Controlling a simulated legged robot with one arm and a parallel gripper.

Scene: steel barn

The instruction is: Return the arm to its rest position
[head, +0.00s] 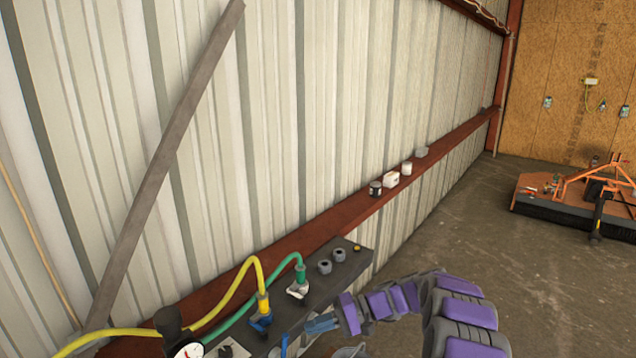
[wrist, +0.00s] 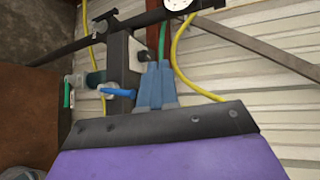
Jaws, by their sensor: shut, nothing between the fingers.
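My gripper (head: 322,325), a small blue-grey pair of fingers at the end of my purple and grey arm, is low in the head view, in front of the dark manifold block (head: 345,266). The fingers are together and hold nothing. In the wrist view my gripper (wrist: 157,88) is closed, pointing towards the manifold. A blue lever (wrist: 117,92) shows just left of the fingers there. I cannot tell whether the fingers touch anything. My arm arches at the lower right of the head view.
Yellow (head: 257,272) and green (head: 270,275) hoses join valves on the manifold. A pressure gauge (head: 188,350) is at bottom left. A grey diagonal bar (head: 165,160) leans on the corrugated wall. Small containers (head: 390,180) line the red ledge. Open floor lies right, before an orange machine (head: 575,200).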

